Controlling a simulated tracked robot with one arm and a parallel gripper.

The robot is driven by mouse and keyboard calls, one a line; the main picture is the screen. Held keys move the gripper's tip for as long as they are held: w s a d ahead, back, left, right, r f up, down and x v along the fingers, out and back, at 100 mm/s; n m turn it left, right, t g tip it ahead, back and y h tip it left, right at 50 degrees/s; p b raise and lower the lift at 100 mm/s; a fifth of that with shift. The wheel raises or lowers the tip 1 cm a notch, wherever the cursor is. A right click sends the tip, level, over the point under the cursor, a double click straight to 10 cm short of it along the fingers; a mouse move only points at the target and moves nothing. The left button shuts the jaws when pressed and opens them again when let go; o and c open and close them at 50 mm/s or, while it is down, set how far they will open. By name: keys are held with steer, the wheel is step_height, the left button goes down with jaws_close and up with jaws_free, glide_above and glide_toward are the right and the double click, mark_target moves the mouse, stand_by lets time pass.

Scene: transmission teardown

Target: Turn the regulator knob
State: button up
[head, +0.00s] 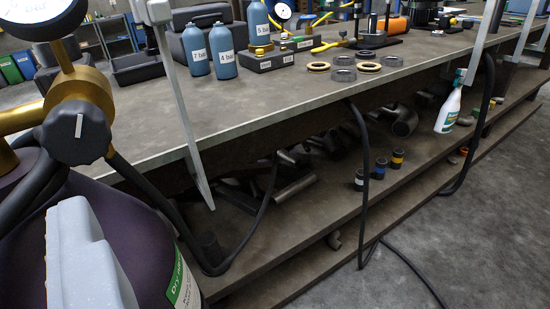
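The regulator knob (80,132) is black with a white pointer line standing nearly upright. It sits at the left on a brass regulator body (82,88), below a round white-faced gauge (35,12) cut by the picture's top edge. The regulator is on a dark purple gas cylinder (135,225) with a green and white label starting "Dry". A pale grey stepped part (85,260) at the bottom left, in front of the cylinder, appears to be my gripper. It is below the knob and apart from it in the picture. Its fingertips cannot be made out.
Black hoses (155,195) run from the regulator toward the lower shelf (300,235). The workbench (250,95) holds blue bottles (222,65), rings (368,67) and tools. Grey posts (178,110) stand at its front edge. A spray bottle (447,112) hangs at right.

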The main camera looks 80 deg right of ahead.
mark_target(81, 146)
steer(key=shift+g+h, duration=0.6)
steer(key=shift+g, duration=0.2)
steer(key=x, duration=0.4)
steer(key=s+d+f+b+x, duration=0.1)
steer(key=x, duration=0.3)
steer(key=f+x, duration=0.1)
steer(key=x, duration=0.4)
steer(key=shift+s+d+f+b, duration=0.2)
steer(key=shift+s+d+b, duration=0.1)
steer(key=shift+s, duration=0.05)
steer(key=c, duration=1)
